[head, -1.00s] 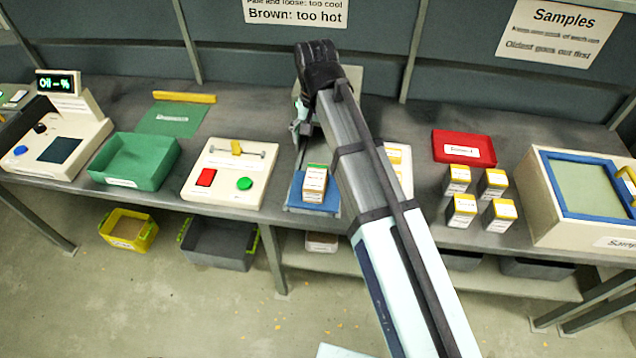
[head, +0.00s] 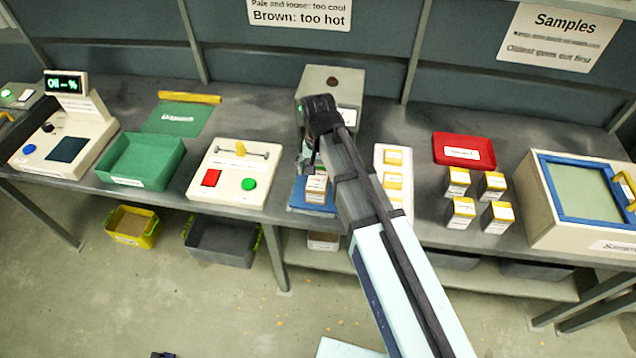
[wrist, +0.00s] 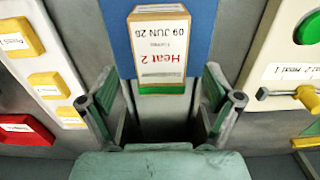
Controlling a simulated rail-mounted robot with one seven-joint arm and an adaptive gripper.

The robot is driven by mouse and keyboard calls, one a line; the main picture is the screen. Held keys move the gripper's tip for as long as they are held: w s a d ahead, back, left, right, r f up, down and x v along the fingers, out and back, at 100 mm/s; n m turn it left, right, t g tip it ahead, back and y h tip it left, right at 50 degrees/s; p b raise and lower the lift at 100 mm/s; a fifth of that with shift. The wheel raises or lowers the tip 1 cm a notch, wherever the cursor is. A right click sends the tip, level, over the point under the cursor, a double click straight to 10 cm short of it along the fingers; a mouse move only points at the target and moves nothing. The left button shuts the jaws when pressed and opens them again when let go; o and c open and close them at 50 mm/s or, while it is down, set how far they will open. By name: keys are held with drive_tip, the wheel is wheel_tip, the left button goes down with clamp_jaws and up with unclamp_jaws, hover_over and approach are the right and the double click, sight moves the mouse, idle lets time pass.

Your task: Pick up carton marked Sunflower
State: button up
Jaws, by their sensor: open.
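In the head view my gripper (head: 306,163) is just behind the carton, partly hidden by my arm.
Several yellow-topped cartons (head: 462,212) stand at right by a red tray (head: 464,150); their labels are unreadable. A white holder with yellow-topped pieces (head: 393,157) is right of my arm. A button panel (head: 225,180) and green tray (head: 145,160) are left. A grey machine (head: 345,85) stands behind.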

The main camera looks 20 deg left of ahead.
sight(318, 177)
drive_tip(key=shift+f+p, duration=0.85)
drive_tip(key=shift+f, duration=1.5)
drive_tip(key=c, duration=1.6)
drive_tip(key=shift+r, duration=0.15)
